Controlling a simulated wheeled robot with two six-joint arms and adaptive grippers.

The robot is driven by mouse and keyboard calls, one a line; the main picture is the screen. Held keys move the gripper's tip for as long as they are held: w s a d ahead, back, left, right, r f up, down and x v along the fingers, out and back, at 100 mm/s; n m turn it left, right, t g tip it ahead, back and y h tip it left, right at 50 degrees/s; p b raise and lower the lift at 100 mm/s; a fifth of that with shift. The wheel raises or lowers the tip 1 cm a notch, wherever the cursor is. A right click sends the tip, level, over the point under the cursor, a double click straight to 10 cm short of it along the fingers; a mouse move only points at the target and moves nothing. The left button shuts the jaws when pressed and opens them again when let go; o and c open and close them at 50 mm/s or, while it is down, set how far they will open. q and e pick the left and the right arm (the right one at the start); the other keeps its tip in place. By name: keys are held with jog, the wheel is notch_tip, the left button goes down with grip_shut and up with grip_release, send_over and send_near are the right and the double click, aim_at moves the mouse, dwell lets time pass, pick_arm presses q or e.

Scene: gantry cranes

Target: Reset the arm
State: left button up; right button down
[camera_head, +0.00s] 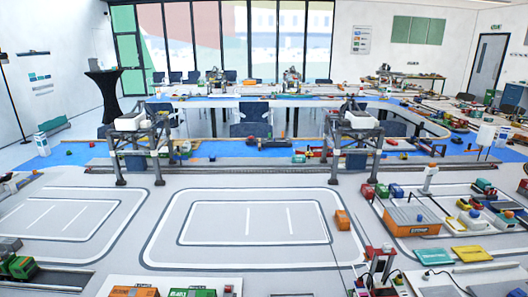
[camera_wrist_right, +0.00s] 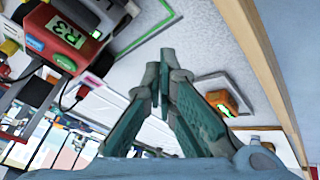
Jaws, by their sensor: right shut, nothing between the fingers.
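My right gripper (camera_wrist_right: 160,78) shows in the right wrist view. Its two teal fingers meet at the tips, with nothing held between them. Neither gripper shows in the head view, and my left gripper is in no view. In the wrist view, an orange block (camera_wrist_right: 222,102) lies on the pale surface just right of the fingers, apart from them. A red device with a green R3 label (camera_wrist_right: 68,32) stands to the upper left of the fingers. A similar red device (camera_head: 379,257) stands at the lower right of the head view.
Two grey gantry cranes (camera_head: 135,142) (camera_head: 354,145) stand across the mat's far side. An orange block (camera_head: 342,219) lies beside the central marked lane. An orange container (camera_head: 411,219) and small model pieces crowd the right. The marked middle area (camera_head: 220,222) is mostly clear.

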jog(key=s+a+m+g+h, duration=0.1)
jog(key=s+a+m, duration=0.25)
jog(key=s, duration=0.75)
jog(key=s+a+m+g+h, duration=0.1)
jog(key=s+a+m, duration=0.3)
jog(key=s, duration=0.8)
notch_tip(320, 180, down, 21)
jog(key=s+d+m+g, duration=0.1)
jog(key=s+d+g, duration=0.1)
jog(key=s+d, duration=0.1)
jog(key=s+f+g, duration=0.1)
jog(key=s+f, duration=1)
jog(key=s, duration=0.2)
jog(key=shift+d, duration=0.25)
jog(key=shift+m, duration=0.25)
